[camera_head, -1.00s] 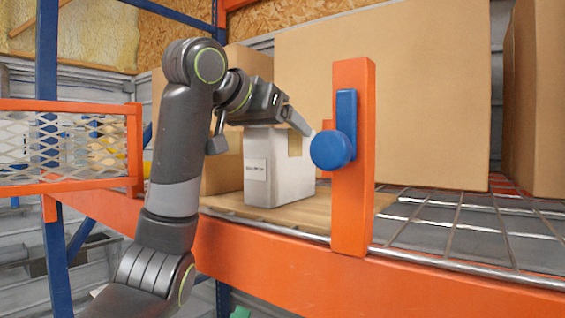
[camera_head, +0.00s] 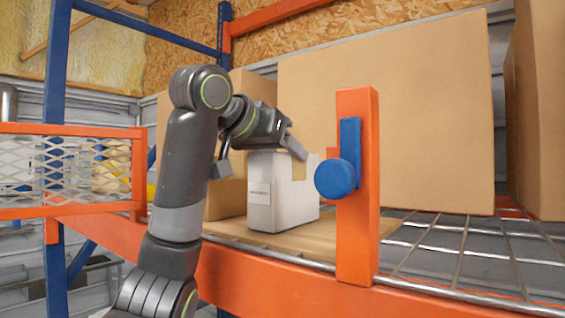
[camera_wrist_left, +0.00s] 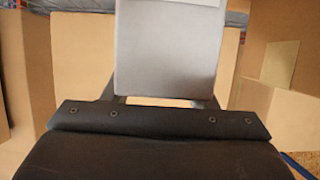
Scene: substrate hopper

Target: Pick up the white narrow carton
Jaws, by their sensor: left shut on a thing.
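The white narrow carton (camera_head: 281,205) stands upright on a flat brown board on the rack shelf, with a small label on its front face. My left gripper (camera_head: 262,150) reaches over it from the left and is shut on its upper part. In the left wrist view the carton (camera_wrist_left: 168,50) fills the top middle, between the fingers (camera_wrist_left: 165,100). In the head view I cannot tell whether the carton's base touches the board. My right gripper is not in view.
An orange upright post (camera_head: 357,240) with a blue knob (camera_head: 336,178) stands close to the right of the carton. Large brown boxes (camera_head: 395,120) stand behind and at the far right. The brown board (camera_head: 345,239) lies on wire decking (camera_head: 450,240). An orange mesh panel (camera_head: 70,170) is at left.

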